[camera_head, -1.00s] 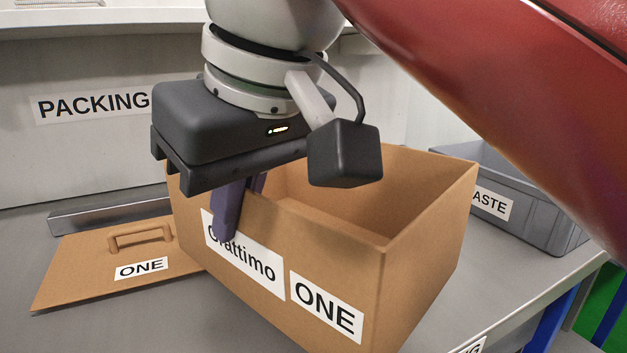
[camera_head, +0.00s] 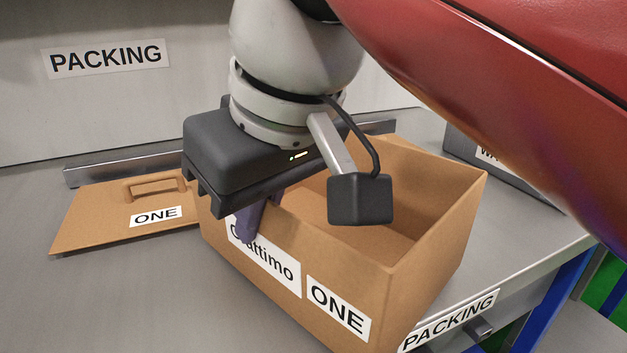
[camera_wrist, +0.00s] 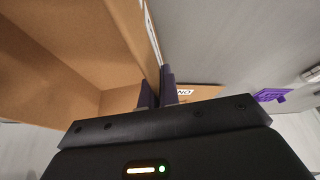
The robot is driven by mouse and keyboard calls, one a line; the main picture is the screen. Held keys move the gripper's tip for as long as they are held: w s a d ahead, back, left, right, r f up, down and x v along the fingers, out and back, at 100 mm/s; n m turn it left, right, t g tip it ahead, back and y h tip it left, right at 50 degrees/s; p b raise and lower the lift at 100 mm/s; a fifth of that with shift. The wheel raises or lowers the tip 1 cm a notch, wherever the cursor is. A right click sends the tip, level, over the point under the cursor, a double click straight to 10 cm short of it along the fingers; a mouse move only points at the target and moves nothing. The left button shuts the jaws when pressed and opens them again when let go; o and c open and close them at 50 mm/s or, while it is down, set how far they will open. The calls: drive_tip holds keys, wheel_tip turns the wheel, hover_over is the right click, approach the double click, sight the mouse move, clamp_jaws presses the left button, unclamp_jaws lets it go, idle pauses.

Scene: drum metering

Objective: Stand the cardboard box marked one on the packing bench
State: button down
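The open cardboard box marked ONE (camera_head: 400,295) is in the middle of the head view, upright, with a second label partly covered by a finger. My gripper (camera_head: 258,217) is shut on the upper edge of its front wall, one purple finger outside and one inside. The wrist view shows the wall between the fingers (camera_wrist: 159,88) and the box's bare inside (camera_wrist: 65,55) at left. The packing bench (camera_head: 110,300) lies beneath.
A cardboard lid marked ONE (camera_head: 90,225), with a handle, lies flat on the bench left of the box. A grey bin (camera_head: 510,172) stands behind right, partly hidden by my red arm. The bench's front edge is close at right. Bare bench shows at front left.

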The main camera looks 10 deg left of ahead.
drive_tip(key=shift+f+b, duration=0.5)
drive_tip(key=shift+f, duration=0.05)
drive_tip(key=c, duration=1.6)
unclamp_jaws()
drive_tip(key=shift+o, duration=0.2)
